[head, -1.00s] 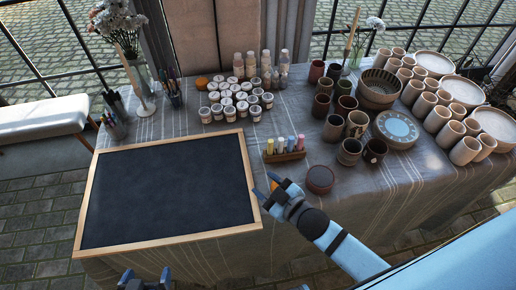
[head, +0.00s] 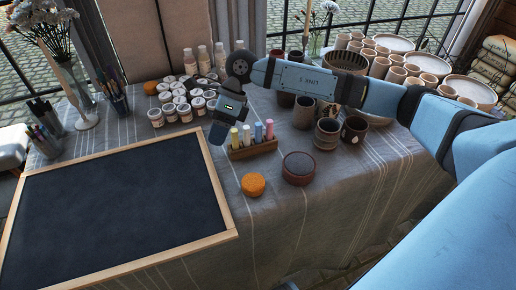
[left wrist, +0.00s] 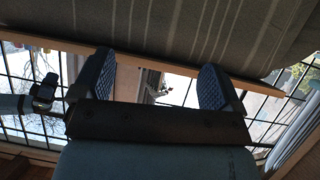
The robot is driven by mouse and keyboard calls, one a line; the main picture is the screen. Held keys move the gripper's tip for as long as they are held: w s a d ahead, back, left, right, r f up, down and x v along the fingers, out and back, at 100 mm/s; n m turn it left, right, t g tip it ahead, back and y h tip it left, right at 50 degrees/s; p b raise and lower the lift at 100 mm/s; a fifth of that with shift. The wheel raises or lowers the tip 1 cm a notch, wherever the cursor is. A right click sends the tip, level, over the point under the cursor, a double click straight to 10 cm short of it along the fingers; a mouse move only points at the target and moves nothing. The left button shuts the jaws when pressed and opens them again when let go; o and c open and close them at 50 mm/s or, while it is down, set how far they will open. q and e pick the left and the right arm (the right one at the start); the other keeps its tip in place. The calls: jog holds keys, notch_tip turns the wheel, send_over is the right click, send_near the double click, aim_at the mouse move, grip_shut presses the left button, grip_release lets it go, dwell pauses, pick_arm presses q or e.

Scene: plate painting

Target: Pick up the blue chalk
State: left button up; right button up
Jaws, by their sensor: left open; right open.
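The blue chalk (head: 258,131) stands upright in a small wooden holder (head: 254,151), between a pale yellow chalk (head: 246,135) and a pink chalk (head: 269,129). Another yellow chalk (head: 234,138) stands at the holder's left end. My right gripper (head: 218,134) points down just left of the holder, apart from the blue chalk. It is open, with no object visible in it; its fingers are partly hidden by its own body. My left gripper (left wrist: 157,82) is open and empty in the left wrist view, below the table edge, and is outside the head view.
A framed blackboard (head: 120,215) covers the table's left side. A round orange sponge (head: 253,184) and a dark red round pot (head: 299,168) lie in front of the holder. Paint jars (head: 180,100) stand behind my right gripper, and brown cups (head: 327,134) to the right.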

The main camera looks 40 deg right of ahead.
aim_at(258, 132)
jog(key=w+d+r+t+h+b, duration=0.1)
jog(key=w+d+h+b, duration=0.15)
jog(key=d, duration=0.45)
jog(key=w+d+r+t+h+b, duration=0.15)
jog(key=d+h, duration=0.25)
jog(key=d, duration=0.4)
jog(key=shift+g, duration=0.45)
jog(key=f, duration=0.4)
jog(key=f+b, duration=0.1)
jog(key=f, duration=0.8)
jog(key=shift+w+a+f, duration=0.1)
jog(key=shift+w+f, duration=0.15)
jog(key=shift+f, duration=0.2)
pick_arm(q)
jog(key=f, duration=0.3)
jog(key=shift+w+d, duration=0.1)
jog(key=shift+d, duration=0.3)
pick_arm(e)
jog(key=shift+r, duration=0.1)
grip_shut()
